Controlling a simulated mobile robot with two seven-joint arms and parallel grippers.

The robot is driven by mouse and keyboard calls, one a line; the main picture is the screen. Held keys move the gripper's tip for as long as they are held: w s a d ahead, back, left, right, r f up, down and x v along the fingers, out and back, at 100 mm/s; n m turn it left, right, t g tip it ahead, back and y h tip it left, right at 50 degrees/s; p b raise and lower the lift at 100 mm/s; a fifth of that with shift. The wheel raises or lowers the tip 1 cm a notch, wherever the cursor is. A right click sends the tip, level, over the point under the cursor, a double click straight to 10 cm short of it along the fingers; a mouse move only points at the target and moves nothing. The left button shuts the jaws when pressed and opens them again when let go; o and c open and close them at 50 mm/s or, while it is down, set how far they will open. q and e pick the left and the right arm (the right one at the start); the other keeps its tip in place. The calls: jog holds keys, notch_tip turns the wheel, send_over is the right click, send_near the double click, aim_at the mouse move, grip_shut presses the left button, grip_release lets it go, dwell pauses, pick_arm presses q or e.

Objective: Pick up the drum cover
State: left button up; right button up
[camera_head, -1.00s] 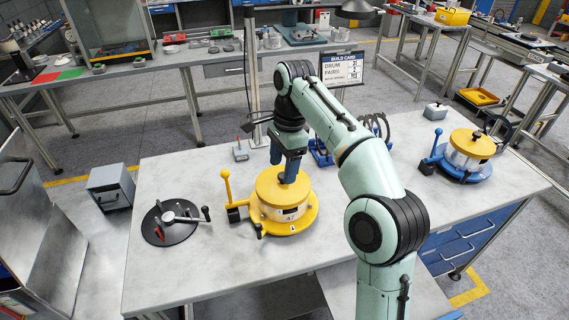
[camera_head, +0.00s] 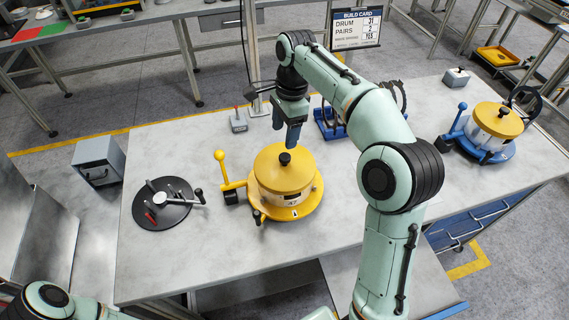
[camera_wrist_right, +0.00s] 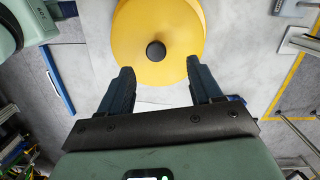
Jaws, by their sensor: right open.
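The yellow drum cover (camera_head: 283,172) with a black knob (camera_head: 285,158) sits on the white drum (camera_head: 282,199) on a yellow round base at the middle of the bench. My right gripper (camera_head: 288,140) is open and empty, pointing down beside the cover's far side, apart from the knob. In the right wrist view the cover (camera_wrist_right: 158,20) and its knob (camera_wrist_right: 156,50) lie beyond the two blue fingers (camera_wrist_right: 161,85), with the knob centred between them. A second drum with a yellow cover (camera_head: 498,120) stands on a blue base at the right. My left gripper is out of view.
A black round plate (camera_head: 165,214) with handles and pins lies left of the drum. A yellow lever (camera_head: 221,170) stands beside the base. A blue rack (camera_head: 328,125) is behind my right arm. The bench front (camera_head: 200,265) is clear.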

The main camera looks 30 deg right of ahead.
aim_at(285, 156)
jog(key=shift+s+f, duration=0.25)
jog(key=shift+f, duration=0.95)
notch_tip(285, 156, down, 4)
jog(key=shift+s+r+b, duration=0.1)
jog(key=shift+s+b, duration=0.05)
jog(key=shift+b, duration=0.55)
jog(key=shift+s+f, duration=0.15)
jog(key=shift+f, duration=0.25)
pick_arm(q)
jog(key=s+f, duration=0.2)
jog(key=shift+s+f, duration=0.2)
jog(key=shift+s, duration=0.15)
pick_arm(e)
jog(key=shift+w, duration=0.2)
jog(key=shift+c, duration=1.2)
grip_shut()
